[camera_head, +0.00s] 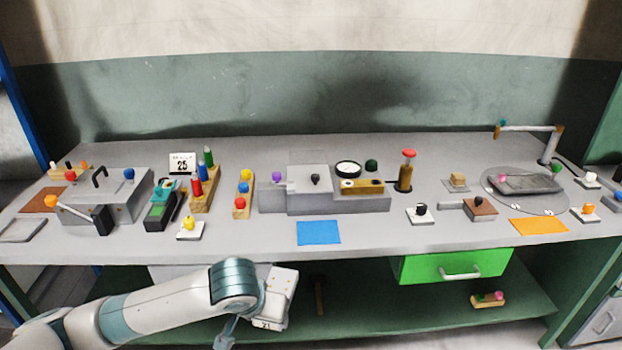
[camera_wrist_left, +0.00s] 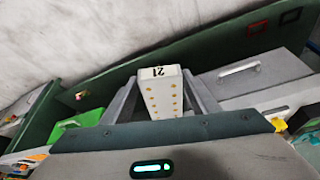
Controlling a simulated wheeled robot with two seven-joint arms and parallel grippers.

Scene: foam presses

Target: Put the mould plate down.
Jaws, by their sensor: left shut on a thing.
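The mould plate (camera_wrist_left: 163,98) is a white plate with orange dots and the label "21". In the left wrist view it sits between the two grey fingers of my left gripper (camera_wrist_left: 163,88), which is shut on it. In the head view its labelled end (camera_head: 267,324) shows small below my left wrist, in front of the bench and lower than its top. The plate touches no bench or shelf surface that I can make out. My right gripper is in neither view.
The grey bench top (camera_head: 370,232) holds presses, knobs and coloured pegs. A blue mat (camera_head: 319,232) and an orange mat (camera_head: 539,226) lie bare near its front. A green drawer (camera_head: 455,265) hangs below. The green lower shelf (camera_head: 400,308) is mostly clear, with a small peg block (camera_head: 487,299) at right.

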